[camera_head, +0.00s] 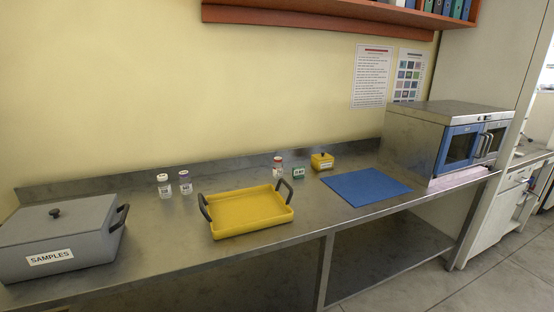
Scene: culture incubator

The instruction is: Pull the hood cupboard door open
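A white cupboard (496,226) stands on the floor at the far right, below a grey worktop and partly cut off by the picture's edge. Its front has handles and looks shut, but it is small and seen at a steep angle, so I cannot be sure. A pale wall panel and the steel bench hide part of it. Neither of my grippers is in view.
A steel bench (150,262) runs along the wall. It holds a grey SAMPLES box (60,230), a yellow tray (250,212), vials, a blue mat (366,187) and a blue-doored incubator (412,143). Grey floor (490,283) is clear at the lower right.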

